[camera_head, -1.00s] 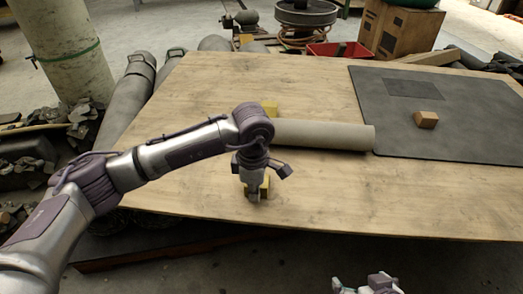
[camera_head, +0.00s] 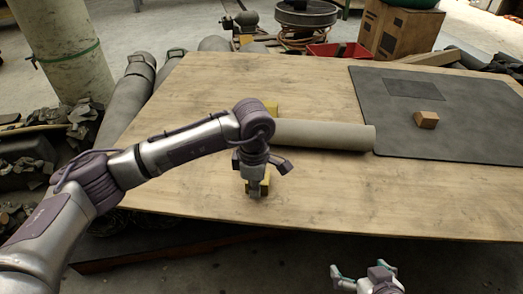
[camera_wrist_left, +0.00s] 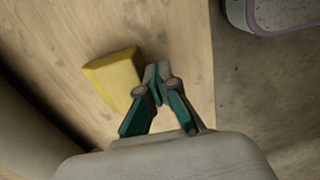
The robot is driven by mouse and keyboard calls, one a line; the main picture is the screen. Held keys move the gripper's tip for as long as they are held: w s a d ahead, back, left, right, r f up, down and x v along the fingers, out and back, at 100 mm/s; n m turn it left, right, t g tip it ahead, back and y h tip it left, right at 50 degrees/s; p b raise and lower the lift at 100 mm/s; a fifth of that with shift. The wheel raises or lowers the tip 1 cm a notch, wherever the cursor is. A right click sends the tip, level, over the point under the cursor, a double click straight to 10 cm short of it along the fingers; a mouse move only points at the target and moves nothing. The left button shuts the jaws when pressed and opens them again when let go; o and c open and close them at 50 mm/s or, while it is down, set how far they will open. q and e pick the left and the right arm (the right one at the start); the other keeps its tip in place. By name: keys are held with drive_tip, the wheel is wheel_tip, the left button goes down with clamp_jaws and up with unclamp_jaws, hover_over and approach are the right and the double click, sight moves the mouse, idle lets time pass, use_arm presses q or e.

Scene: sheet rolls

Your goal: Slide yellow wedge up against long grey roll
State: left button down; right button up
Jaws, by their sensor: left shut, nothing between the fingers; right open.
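The long grey roll (camera_head: 325,135) lies across the wooden table, its left part hidden behind my left arm. A yellow wedge (camera_head: 266,182) is on the near side of the roll, mostly hidden by my left gripper (camera_head: 256,193). In the left wrist view the wedge (camera_wrist_left: 115,72) lies flat on the wood, just left of the shut, empty fingertips (camera_wrist_left: 156,72). I cannot tell whether they touch it. The roll (camera_wrist_left: 30,130) shows at the left there, with bare wood between it and the wedge. My right gripper (camera_head: 362,270) is open and empty, in front of the table.
Another yellow block (camera_head: 270,107) shows behind the roll, partly hidden by my arm. A dark mat (camera_head: 460,120) with an orange-brown block (camera_head: 426,120) covers the table's right side. The table's front edge is close to my left gripper. The front right of the table is clear.

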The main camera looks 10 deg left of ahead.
use_arm(q)
drive_tip(key=shift+w+b, duration=0.55)
drive_tip(key=shift+w, duration=0.5)
use_arm(e)
drive_tip(key=shift+w+a+r+t+y, duration=0.25)
drive_tip(key=shift+w+a+r+t, duration=0.15)
drive_tip(key=shift+w+r+t, duration=0.35)
drive_tip(key=shift+w+a+r+t+y, duration=0.25)
drive_tip(key=shift+w+a+r+t, duration=0.1)
drive_tip(key=shift+w+r+t, duration=0.4)
use_arm(q)
drive_tip(key=shift+w, duration=0.4)
use_arm(e)
drive_tip(key=shift+w+a+r+t, duration=0.2)
drive_tip(key=shift+w+r+t, duration=0.4)
drive_tip(key=shift+r, duration=0.3)
use_arm(q)
drive_tip(key=shift+w+b, duration=0.35)
use_arm(e)
drive_tip(key=shift+w+a+r, duration=0.15)
drive_tip(key=shift+w+r, duration=0.1)
drive_tip(key=shift+r, duration=0.2)
